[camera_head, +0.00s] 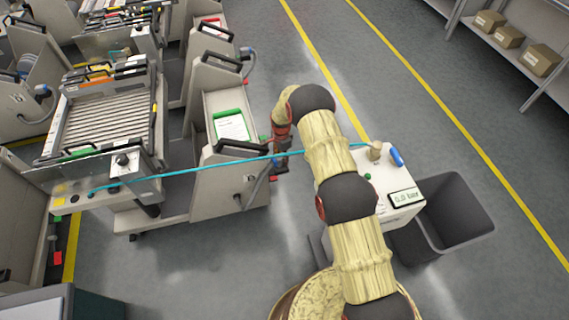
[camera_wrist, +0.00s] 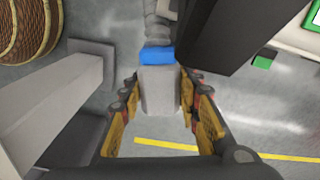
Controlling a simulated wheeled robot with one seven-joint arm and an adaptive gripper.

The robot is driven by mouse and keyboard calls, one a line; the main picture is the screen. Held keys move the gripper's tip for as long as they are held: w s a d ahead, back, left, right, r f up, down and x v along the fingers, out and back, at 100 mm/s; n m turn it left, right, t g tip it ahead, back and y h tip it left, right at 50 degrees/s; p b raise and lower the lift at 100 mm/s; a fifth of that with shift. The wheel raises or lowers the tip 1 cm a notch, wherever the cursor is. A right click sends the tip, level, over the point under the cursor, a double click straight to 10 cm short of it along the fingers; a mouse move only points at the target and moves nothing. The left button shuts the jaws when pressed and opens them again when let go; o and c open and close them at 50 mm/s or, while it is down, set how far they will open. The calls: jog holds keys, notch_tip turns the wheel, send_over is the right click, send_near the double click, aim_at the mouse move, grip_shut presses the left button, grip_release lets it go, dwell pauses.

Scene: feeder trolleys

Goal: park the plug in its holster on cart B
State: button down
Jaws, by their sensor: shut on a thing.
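My gripper (camera_wrist: 162,112) is shut on the plug (camera_wrist: 158,90), a grey block with a blue band, seen between yellow-orange finger pads in the wrist view. A grey ribbed cable runs from the plug's blue end. In the head view my gripper (camera_head: 282,156) is at the right side of the near cart (camera_head: 228,183), in the air; the plug is hard to make out there. A dark cable loops between this cart's side and my gripper. I cannot read which cart is B, and I cannot make out an empty holster.
A teal hose (camera_head: 205,168) stretches from the left station to a white box (camera_head: 400,205) reading 0.0 bar, passing close to my gripper. A dark bin (camera_head: 465,215) stands right of it.

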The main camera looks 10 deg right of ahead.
jog(key=m, duration=0.1)
jog(key=w+m, duration=0.1)
jog(key=m, duration=0.1)
jog(key=shift+w, duration=0.3)
jog(key=shift+f+b, duration=1.05)
jog(key=shift+f, duration=0.55)
jog(key=shift+f, duration=0.2)
jog(key=shift+r+b, duration=0.2)
jog(key=shift+b, duration=0.2)
dwell(0.4)
jog(key=shift+f+b, duration=0.15)
jog(key=shift+b, duration=0.15)
dwell(1.1)
dwell(1.5)
jog(key=c, duration=1.3)
grip_release()
jog(key=shift+c, duration=0.2)
jog(key=shift+o, duration=0.6)
jog(key=shift+r, duration=0.2)
